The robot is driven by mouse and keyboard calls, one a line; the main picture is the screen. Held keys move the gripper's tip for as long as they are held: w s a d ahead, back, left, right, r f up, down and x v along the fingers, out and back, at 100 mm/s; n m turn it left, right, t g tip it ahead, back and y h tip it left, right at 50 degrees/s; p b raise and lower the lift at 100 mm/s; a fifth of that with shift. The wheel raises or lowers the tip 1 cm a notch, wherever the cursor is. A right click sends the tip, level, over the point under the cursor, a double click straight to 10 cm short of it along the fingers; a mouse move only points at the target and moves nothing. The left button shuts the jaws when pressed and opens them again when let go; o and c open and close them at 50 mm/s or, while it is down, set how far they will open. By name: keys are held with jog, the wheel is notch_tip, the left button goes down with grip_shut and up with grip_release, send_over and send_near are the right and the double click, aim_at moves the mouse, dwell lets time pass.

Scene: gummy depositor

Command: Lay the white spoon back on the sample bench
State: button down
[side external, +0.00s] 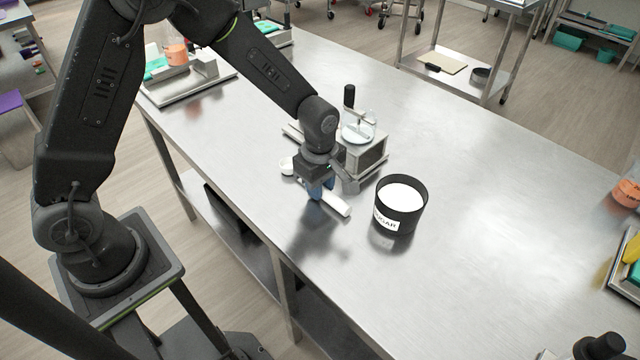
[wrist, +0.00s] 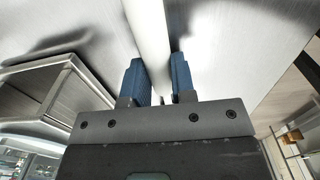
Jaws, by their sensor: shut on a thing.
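The white spoon shows in the side external view as a pale handle (side external: 336,205) sticking out to the lower right of my gripper (side external: 314,192) and a small round bowl (side external: 287,166) to its upper left. My gripper points down over the steel sample bench (side external: 480,190) and is shut on the spoon. In the wrist view the white handle (wrist: 150,40) runs between the two blue fingers of my gripper (wrist: 158,75). The middle of the spoon is hidden by my gripper. I cannot tell whether the spoon touches the bench.
A black tub labelled sugar, full of white powder (side external: 402,195), stands right of my gripper. A metal device with a round pan (side external: 360,148) stands just behind. A tray with an orange-filled container (side external: 177,55) is at the back left. The bench's right side is largely clear.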

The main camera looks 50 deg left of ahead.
jog(key=shift+f, duration=0.1)
jog(key=c, duration=0.9)
grip_release()
jog(key=shift+c, duration=0.2)
jog(key=s+a+r+m+t, duration=0.1)
jog(key=s+r+m, duration=0.1)
jog(key=r, duration=0.7)
jog(key=s+a+r+m+t, duration=0.1)
jog(key=s+r+m, duration=0.1)
jog(key=r, duration=0.7)
jog(key=s+a+r+m+t, duration=0.1)
jog(key=s+r+m, duration=0.1)
jog(key=s+m, duration=0.5)
jog(key=s+a+r+m+t, duration=0.2)
jog(key=s+r+m, duration=0.1)
jog(key=s+m, duration=0.4)
jog(key=shift+s+r+t, duration=0.2)
jog(key=shift+s+t, duration=0.1)
jog(key=shift+s, duration=0.55)
